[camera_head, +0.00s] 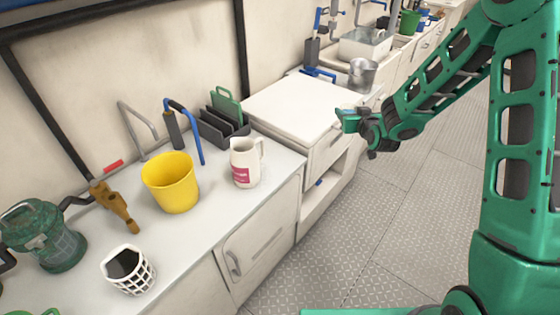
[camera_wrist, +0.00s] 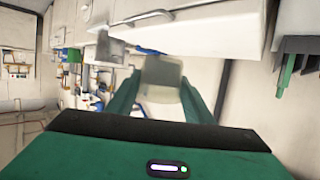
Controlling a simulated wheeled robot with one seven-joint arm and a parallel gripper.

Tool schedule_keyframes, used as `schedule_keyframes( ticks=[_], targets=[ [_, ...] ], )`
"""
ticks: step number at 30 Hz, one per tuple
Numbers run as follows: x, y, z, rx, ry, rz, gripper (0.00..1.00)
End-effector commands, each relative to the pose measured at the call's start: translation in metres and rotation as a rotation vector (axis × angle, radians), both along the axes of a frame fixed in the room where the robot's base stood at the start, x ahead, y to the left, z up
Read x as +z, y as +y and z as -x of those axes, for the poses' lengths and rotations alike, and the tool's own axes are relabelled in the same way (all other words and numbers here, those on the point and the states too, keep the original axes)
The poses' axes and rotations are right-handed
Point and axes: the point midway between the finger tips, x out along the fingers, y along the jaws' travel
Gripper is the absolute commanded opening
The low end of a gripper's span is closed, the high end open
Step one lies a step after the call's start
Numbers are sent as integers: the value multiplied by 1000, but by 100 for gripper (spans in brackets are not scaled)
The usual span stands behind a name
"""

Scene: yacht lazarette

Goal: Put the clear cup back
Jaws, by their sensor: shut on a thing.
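My gripper (camera_head: 352,121) is held out at the front right edge of the raised white top, with its fingers pointing left. In the wrist view, its two green fingers (camera_wrist: 160,90) are closed on the sides of a pale, see-through cup (camera_wrist: 161,71). The cup lies between the fingertips and its far side is hard to make out. In the head view the cup is too small and faint to tell apart from the fingers.
The raised white top (camera_head: 300,105) is bare. On the lower counter (camera_head: 215,215) stand a white jug (camera_head: 245,165), a yellow bucket (camera_head: 171,182), a white lattice basket (camera_head: 130,272) and a green lantern (camera_head: 45,235). A dark rack (camera_head: 222,128) stands behind the jug. A metal pitcher (camera_head: 362,75) stands beyond the top.

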Motion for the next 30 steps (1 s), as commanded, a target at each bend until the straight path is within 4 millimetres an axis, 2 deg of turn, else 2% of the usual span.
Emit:
schedule_keyframes(
  ticks=[1, 6, 9, 13, 15, 18, 30],
  targets=[
    [-7, 29, 2, 48, 5, -3, 22],
    [-23, 119, 17, 196, 6, -3, 22],
    [-30, 162, 28, 267, 2, -6, 22],
    [-34, 203, 41, 333, -1, -9, 22],
    [-36, 216, 45, 356, -4, -11, 22],
    [-39, 226, 49, 372, -4, -12, 22],
    [-91, 229, 50, 376, -5, -13, 22]
  ],
)
